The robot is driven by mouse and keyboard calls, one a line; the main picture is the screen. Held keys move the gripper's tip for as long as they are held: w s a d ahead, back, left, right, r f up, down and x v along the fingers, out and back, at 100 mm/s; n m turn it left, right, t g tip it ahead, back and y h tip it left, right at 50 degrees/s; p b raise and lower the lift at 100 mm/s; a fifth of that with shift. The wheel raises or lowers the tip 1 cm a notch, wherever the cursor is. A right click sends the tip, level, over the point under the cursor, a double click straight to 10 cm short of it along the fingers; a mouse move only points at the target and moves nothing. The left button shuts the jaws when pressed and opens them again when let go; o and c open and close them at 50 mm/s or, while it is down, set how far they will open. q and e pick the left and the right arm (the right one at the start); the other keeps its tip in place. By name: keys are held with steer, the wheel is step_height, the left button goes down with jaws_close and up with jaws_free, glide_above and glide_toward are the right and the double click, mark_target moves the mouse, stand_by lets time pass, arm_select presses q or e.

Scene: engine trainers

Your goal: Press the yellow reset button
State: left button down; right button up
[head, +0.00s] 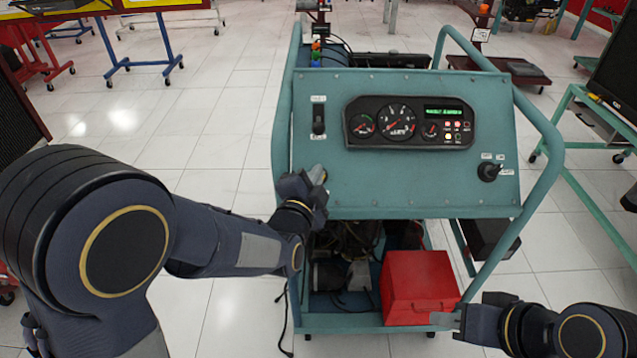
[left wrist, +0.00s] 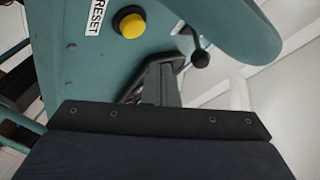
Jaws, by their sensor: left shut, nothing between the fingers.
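The yellow reset button (left wrist: 130,23) shows in the left wrist view on the teal panel, beside a white label reading RESET (left wrist: 95,17). My left gripper (left wrist: 167,68) is shut and empty; its fingertips appear below and right of the button, with a visible gap in the picture. In the head view, my left gripper (head: 319,176) is at the lower left of the teal control panel (head: 420,185), and the button is hidden there behind the gripper. My right gripper (head: 447,319) is low, near the red box; whether its fingers are apart is unclear.
The panel carries a gauge cluster (head: 408,122), a black rocker switch (head: 318,119) and a black knob (head: 488,172). Teal tube rails (head: 545,130) frame the stand. A red box (head: 419,287) sits on its lower shelf.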

arm_select(q)
steer(key=shift+w+f+b, duration=0.9)
steer(key=shift+w+f, duration=0.15)
steer(key=shift+f, duration=0.1)
stand_by(1.3)
steer(key=shift+w+f+b, duration=0.3)
steer(key=shift+b, duration=0.1)
steer(key=shift+w+f+b, duration=0.3)
steer(key=shift+f+b, duration=0.1)
steer(key=shift+b, duration=0.05)
stand_by(0.6)
stand_by(0.4)
steer(key=shift+s+r+p, duration=0.55)
steer(key=shift+s+r, duration=0.05)
steer(key=shift+r, duration=0.1)
